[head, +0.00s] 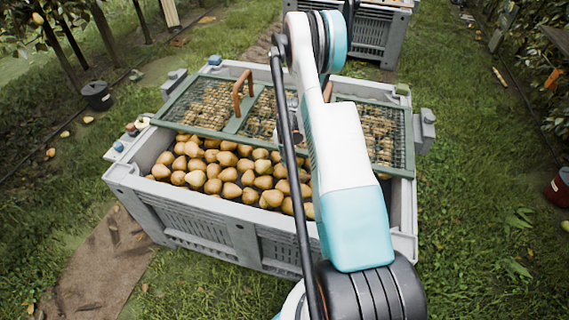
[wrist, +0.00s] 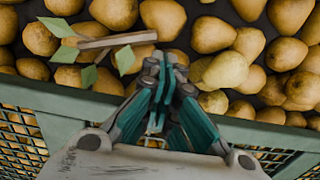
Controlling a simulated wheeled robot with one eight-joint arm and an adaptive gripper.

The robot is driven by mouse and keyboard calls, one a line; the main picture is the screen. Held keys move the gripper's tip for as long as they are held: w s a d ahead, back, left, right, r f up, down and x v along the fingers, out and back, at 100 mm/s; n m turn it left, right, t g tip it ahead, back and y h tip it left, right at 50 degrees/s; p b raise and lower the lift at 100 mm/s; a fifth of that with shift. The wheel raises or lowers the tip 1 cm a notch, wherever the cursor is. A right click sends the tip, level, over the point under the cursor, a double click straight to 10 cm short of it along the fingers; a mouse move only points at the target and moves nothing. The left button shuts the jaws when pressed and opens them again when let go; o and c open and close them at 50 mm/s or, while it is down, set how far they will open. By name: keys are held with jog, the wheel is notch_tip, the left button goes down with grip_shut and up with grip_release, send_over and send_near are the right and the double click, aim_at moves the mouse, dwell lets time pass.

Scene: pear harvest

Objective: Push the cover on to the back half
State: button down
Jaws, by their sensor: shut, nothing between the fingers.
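The cover (head: 200,132) is a green-framed mesh panel with two brown handles, lying over the back half of the grey crate (head: 190,215). Pears (head: 235,172) show bare in the front half. In the wrist view, the cover's frame bar (wrist: 50,97) crosses under my gripper (wrist: 165,62). The gripper is shut and empty, its fingertips over the pears just beyond that bar. I cannot tell whether it touches the bar. In the head view my arm hides part of the cover and most of the gripper.
A twig with green leaves (wrist: 110,41) lies on the pears by my fingertips. Small things sit on the crate's left rim. Another grey crate (head: 375,35) stands behind, a black bucket (head: 97,95) at left and a red can (head: 561,188) at right. Grass is open on both sides.

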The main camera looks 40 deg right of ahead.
jog(key=shift+w+d, duration=0.1)
jog(key=shift+d, duration=0.1)
jog(key=w+d, duration=0.2)
jog(key=d, duration=0.1)
jog(key=w+d, duration=0.2)
jog(key=d, duration=0.1)
jog(key=w+d, duration=0.1)
jog(key=d, duration=0.2)
jog(key=shift+w+d, duration=0.4)
jog(key=shift+a, duration=0.1)
